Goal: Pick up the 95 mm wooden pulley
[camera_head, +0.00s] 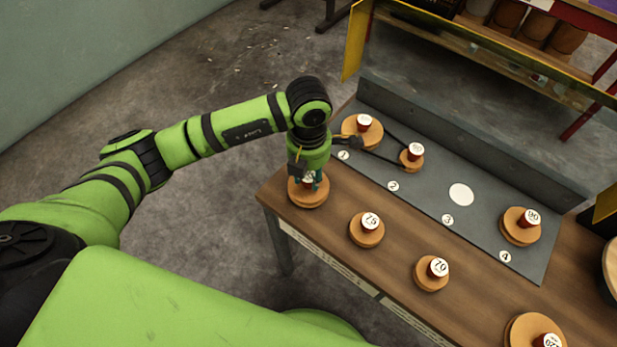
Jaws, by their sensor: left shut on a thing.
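A wooden pulley (309,194) with a red hub is at the left end of the wooden table. Its number label is mostly covered by my gripper and cannot be read, so I cannot confirm that it is the 95 mm one. My left gripper (309,180) points down over this pulley and is shut on its hub. I cannot tell whether the pulley touches the table or is slightly raised. My right gripper is not in view.
Pulleys marked 75 (367,230) and 70 (431,274) stand along the table front (335,225); a larger one (530,333) is at bottom right. On the grey board (425,206), a dark belt links two pulleys; the 90 pulley (520,227) sits near spot 4. A white disc (461,195) is bare.

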